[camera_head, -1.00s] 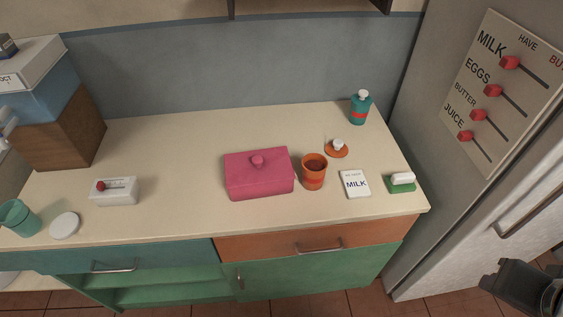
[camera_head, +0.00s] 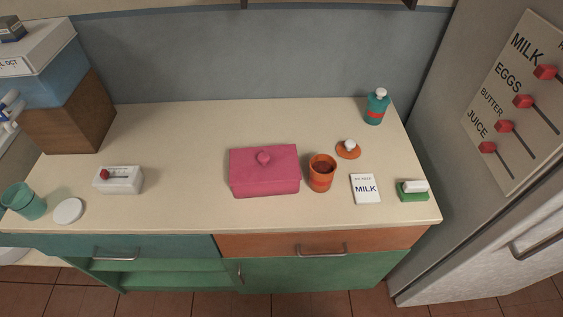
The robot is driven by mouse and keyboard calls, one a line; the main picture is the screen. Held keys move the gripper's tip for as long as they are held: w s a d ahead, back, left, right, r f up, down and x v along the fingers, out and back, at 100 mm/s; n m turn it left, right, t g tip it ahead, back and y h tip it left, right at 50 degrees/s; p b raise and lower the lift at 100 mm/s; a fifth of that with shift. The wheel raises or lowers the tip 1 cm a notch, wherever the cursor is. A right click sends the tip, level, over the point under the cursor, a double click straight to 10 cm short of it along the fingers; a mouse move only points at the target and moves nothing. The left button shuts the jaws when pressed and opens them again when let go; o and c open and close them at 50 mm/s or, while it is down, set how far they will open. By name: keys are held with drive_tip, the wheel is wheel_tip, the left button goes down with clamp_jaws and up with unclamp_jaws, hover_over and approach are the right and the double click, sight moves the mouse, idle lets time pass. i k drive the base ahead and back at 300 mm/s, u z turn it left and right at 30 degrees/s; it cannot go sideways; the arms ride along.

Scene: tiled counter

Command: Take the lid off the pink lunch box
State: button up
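The pink lunch box (camera_head: 265,180) sits near the middle of the counter, towards its front. My gripper does not show in the current view.
An orange canister (camera_head: 321,174) stands close to the box's right side. An orange lid (camera_head: 348,150), a milk card (camera_head: 366,188) and a green holder (camera_head: 412,195) lie further right. A white slider box (camera_head: 119,180) is at left. The counter (camera_head: 190,190) left of the lunch box is clear.

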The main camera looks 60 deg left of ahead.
sight(280, 163)
drive_tip(key=z, duration=0.1)
drive_tip(key=k, duration=1.25)
drive_tip(key=u, duration=2.4)
drive_tip(key=i, duration=0.45)
drive_tip(key=z, duration=0.05)
